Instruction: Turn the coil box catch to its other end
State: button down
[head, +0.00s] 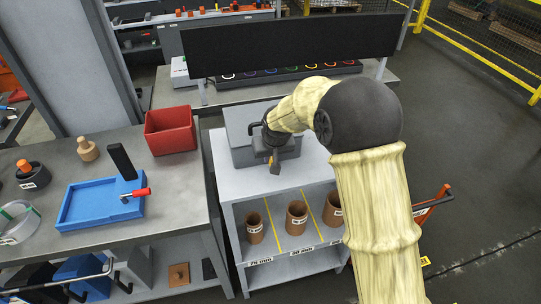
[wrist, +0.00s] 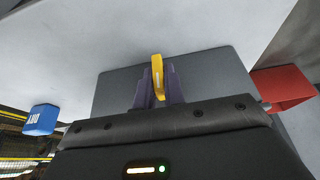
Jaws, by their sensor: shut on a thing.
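The coil box (head: 237,143) is a grey box on the light grey shelf unit, left of my forearm in the head view. Its grey face (wrist: 112,88) fills the middle of the wrist view. The catch (wrist: 157,68) is a small yellow lever, standing almost upright in the wrist view. My gripper (wrist: 157,84) has its two dark purple fingers closed on either side of the catch, gripping it. In the head view my gripper (head: 273,160) is at the front of the box, and the catch is mostly hidden there.
A red bin (head: 170,131) stands on the bench to the left, near a blue tray (head: 90,206) with a red-handled tool. Brown cups (head: 297,217) stand on the shelf below. A black panel (head: 290,45) rises behind the box.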

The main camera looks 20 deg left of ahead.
jog(key=shift+a+h, duration=0.1)
jog(key=shift+h, duration=0.2)
jog(key=shift+s+a+f+n+t+h+b, duration=0.1)
jog(key=shift+n+t+h+b, duration=0.1)
jog(key=shift+t+h+b, duration=0.45)
jog(key=shift+s+a+f+n+t+h+b, duration=0.1)
jog(key=shift+n+t+h+b, duration=0.1)
jog(key=shift+t+h+b, duration=0.4)
jog(key=t+h+b, duration=0.1)
jog(key=b, duration=0.1)
jog(key=t+h+b, duration=0.1)
jog(key=h+b, duration=0.1)
jog(key=shift+a+f+n, duration=0.2)
jog(key=shift+n, duration=0.2)
jog(key=n+t+h+b, duration=0.1)
jog(key=t+h+b, duration=0.1)
jog(key=h+b, duration=0.1)
jog(key=shift+s+a+f+t+b, duration=0.1)
jog(key=shift+t+b, duration=0.2)
jog(key=shift+t, duration=0.05)
jog(key=shift+n+t+h+b, duration=0.4)
jog(key=shift+t+h+b, duration=0.35)
jog(key=shift+h, duration=0.3)
jog(key=c, duration=1.5)
grip_release()
